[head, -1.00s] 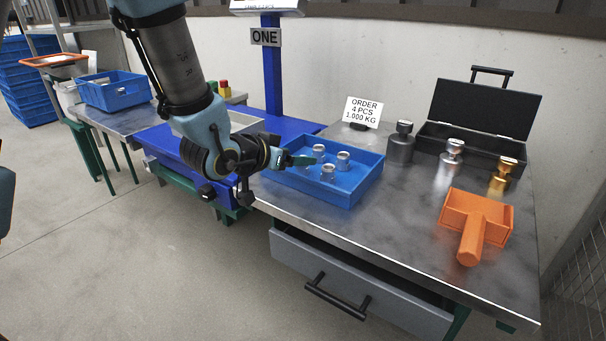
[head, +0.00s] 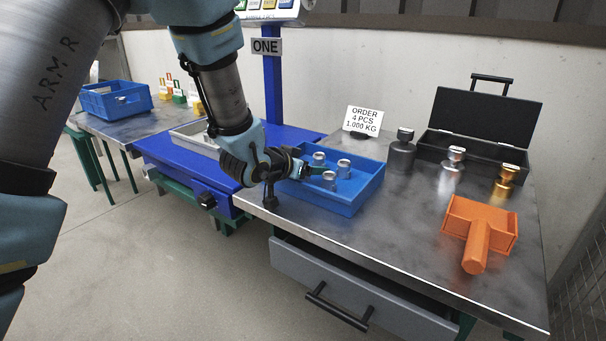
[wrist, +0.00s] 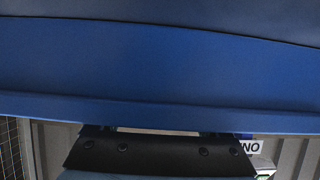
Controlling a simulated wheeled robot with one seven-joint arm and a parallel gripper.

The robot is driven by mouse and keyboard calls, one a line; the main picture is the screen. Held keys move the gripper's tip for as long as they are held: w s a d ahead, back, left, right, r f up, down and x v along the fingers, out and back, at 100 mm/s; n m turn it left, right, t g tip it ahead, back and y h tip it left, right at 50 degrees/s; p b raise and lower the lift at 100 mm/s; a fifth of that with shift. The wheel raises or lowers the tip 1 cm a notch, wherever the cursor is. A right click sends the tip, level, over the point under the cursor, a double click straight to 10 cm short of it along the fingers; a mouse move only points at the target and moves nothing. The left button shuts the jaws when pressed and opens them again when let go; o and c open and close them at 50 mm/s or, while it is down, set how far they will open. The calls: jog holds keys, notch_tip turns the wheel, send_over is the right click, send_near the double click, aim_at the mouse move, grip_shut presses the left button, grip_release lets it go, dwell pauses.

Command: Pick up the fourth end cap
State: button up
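Three small silver end caps stand in the near blue tray: one at the back left (head: 318,158), one at the right (head: 343,168) and one in front (head: 329,180). My gripper (head: 310,170) is at the left side of this tray (head: 348,205), close to the caps. In the wrist view its fingers appear spread at the two ends of the dark mount, with nothing seen between them. A blue wall fills most of that view. A small greyish piece (head: 121,98) shows in the far blue crate (head: 95,104); I cannot tell surely whether it is an end cap.
Steel weights (head: 401,152), (head: 454,160) and a brass weight (head: 506,181) stand by an open black case (head: 470,146). An orange scoop-like holder (head: 479,232) lies at the front right. An order sign (head: 362,121) stands behind the tray.

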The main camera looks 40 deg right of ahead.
grip_shut()
dwell(0.4)
